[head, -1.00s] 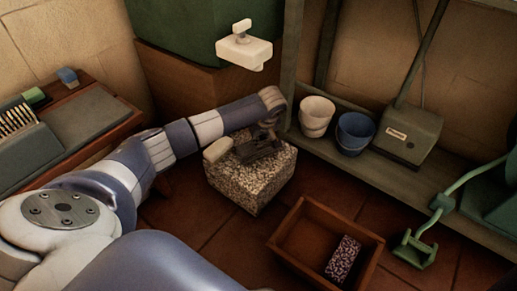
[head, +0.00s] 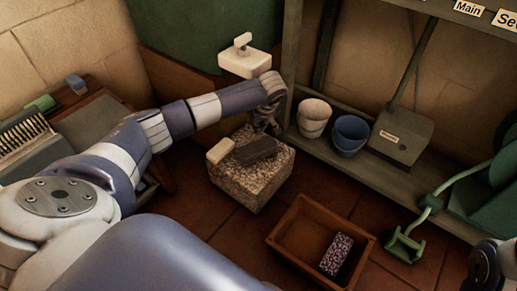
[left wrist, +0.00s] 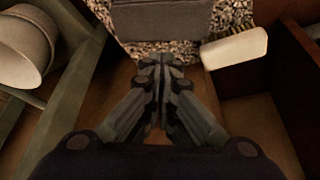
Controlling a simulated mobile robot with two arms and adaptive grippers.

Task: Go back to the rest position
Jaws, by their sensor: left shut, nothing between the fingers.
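My left gripper (head: 268,126) is shut and empty in the head view, just above the back right of a speckled stone block (head: 250,188).
A wooden crate (head: 283,262) holding a speckled brick (head: 337,254) is on the tiled floor. A white pot (head: 313,117), a blue pot (head: 350,135) and a grey-green box (head: 403,135) stand on the shelf. A white tap (head: 244,62) is behind my left forearm.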

